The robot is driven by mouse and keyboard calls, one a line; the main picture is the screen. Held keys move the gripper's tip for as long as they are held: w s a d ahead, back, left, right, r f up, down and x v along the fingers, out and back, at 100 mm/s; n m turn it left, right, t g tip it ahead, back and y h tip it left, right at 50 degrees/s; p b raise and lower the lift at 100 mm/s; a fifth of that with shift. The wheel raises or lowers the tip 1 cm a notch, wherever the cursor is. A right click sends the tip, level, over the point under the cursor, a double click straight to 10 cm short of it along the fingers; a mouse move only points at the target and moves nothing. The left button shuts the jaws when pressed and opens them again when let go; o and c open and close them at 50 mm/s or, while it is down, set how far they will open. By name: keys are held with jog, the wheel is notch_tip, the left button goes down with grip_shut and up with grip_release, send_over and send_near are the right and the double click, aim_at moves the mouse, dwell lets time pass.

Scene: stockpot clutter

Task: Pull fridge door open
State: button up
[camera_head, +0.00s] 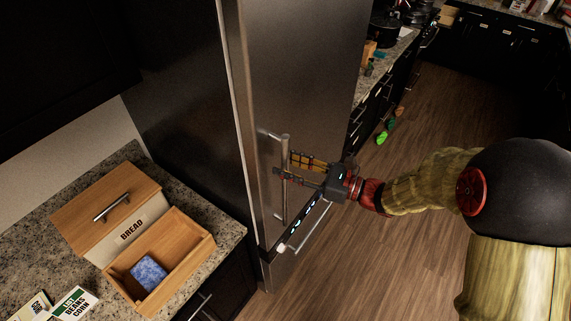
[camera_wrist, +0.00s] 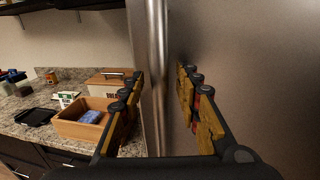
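The stainless steel fridge door (camera_head: 300,80) fills the middle of the head view, with no gap seen at its edge. Its long vertical bar handle (camera_head: 284,190) stands off the door on its left side. My gripper (camera_head: 286,165) reaches the handle from the right, about mid-height. In the wrist view the handle (camera_wrist: 159,60) runs upright between the two spread fingers of my gripper (camera_wrist: 161,78), with space on both sides. The fingers are open, and the brushed door face (camera_wrist: 250,70) lies to the right. Whether a finger touches the door is not clear.
A horizontal bar handle (camera_head: 303,230) sits lower on the fridge. Left is a granite counter (camera_head: 208,205) with an open wooden bread box (camera_head: 190,250) holding a blue sponge (camera_head: 149,273). Green shoes (camera_head: 383,134) lie by the far cabinets. The wood floor (camera_head: 400,250) on the right is clear.

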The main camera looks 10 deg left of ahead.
jog(key=shift+w+a, duration=0.1)
jog(key=shift+a, duration=0.2)
jog(key=shift+c, duration=0.4)
jog(key=c, duration=0.7)
grip_shut()
